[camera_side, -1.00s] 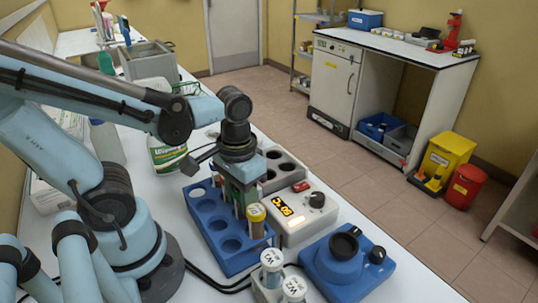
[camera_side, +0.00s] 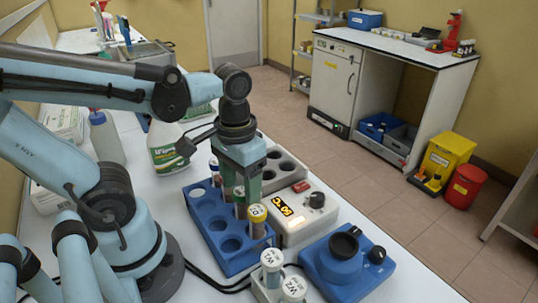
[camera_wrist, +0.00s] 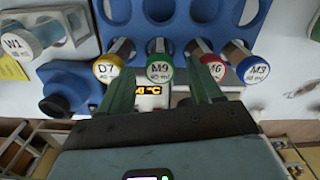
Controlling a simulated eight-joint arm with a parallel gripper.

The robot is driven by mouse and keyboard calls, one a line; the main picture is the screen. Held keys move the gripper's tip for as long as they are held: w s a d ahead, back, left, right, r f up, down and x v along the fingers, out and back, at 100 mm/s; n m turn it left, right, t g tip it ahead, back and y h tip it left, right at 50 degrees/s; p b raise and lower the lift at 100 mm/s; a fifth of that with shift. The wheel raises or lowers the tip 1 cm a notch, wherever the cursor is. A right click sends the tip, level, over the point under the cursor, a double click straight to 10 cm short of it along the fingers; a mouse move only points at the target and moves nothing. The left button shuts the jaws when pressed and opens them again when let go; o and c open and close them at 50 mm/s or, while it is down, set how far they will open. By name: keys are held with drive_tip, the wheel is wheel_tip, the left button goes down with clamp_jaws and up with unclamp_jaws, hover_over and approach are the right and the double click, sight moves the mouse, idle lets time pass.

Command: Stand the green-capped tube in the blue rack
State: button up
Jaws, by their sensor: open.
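The green-capped tube (camera_wrist: 160,68), marked M9, stands in the blue rack (camera_wrist: 138,22) in the wrist view. It is in a row between the yellow-capped tube (camera_wrist: 107,68) and the red-capped tube (camera_wrist: 211,67), with the blue-capped tube (camera_wrist: 257,69) at the right end. My gripper (camera_wrist: 160,78) is open, with one finger to each side of the green cap and apart from it. In the side view my gripper (camera_side: 240,182) is above the blue rack (camera_side: 228,262), and its fingers partly hide the tubes there. The tubes' lower ends are hidden in the rack.
Empty rack holes (camera_side: 230,245) lie beside the tube row. A heater block with a display (camera_side: 295,212) stands right of the rack. A blue device (camera_side: 345,265) and white-capped tubes (camera_side: 272,260) stand in front. A spray bottle (camera_side: 165,150) is behind.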

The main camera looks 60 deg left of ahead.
wheel_tip(320, 180, up, 8)
drive_tip(key=w+a+f+m+t, duration=0.1)
drive_tip(key=w+f+m+t, duration=0.1)
drive_tip(key=w+f+t, duration=0.3)
drive_tip(key=shift+w+f+t, duration=0.15)
drive_tip(key=shift+w+t, duration=0.95)
drive_tip(key=shift+w, duration=0.15)
